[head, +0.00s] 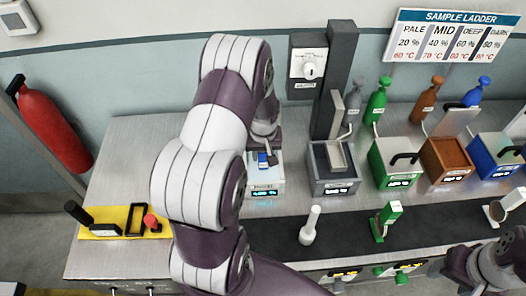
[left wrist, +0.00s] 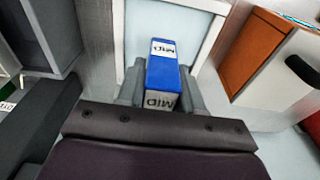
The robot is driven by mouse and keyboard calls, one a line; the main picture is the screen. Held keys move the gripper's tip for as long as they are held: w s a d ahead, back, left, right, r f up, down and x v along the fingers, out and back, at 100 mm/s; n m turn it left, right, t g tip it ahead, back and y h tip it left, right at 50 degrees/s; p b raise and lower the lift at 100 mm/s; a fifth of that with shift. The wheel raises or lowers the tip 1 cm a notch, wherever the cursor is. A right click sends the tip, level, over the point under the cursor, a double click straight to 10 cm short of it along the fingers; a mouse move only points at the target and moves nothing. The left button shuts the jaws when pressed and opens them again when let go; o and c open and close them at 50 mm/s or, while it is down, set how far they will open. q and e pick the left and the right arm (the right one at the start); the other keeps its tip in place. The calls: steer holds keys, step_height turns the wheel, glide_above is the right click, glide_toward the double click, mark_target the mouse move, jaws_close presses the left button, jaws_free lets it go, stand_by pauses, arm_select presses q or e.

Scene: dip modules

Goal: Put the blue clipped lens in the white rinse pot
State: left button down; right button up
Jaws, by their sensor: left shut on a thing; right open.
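The blue lens (left wrist: 162,74), a blue block with MID labels, is held between the fingers of my left gripper (left wrist: 160,93). In the left wrist view the open white rinse pot (left wrist: 205,6) lies beyond and below the lens. In the head view the lens (head: 266,158) shows as a small blue patch at the top of the white pot (head: 266,187), by my left gripper (head: 264,140). My left arm hides much around it. Whether the lens touches the pot is hard to tell. Part of my right arm shows at the lower right; its gripper is out of view.
A grey pot (head: 333,187), a green pot (head: 393,165), a brown pot (head: 447,160) and a blue pot (head: 494,155) stand to the right. A yellow mat (head: 125,231) with tools lies left.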

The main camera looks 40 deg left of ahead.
arm_select(q)
steer(key=shift+w+a+f, duration=0.1)
steer(key=shift+w, duration=0.05)
steer(key=shift+f, duration=0.2)
steer(key=c, duration=0.7)
jaws_free()
steer(key=shift+r, duration=0.15)
steer(key=shift+c, duration=0.2)
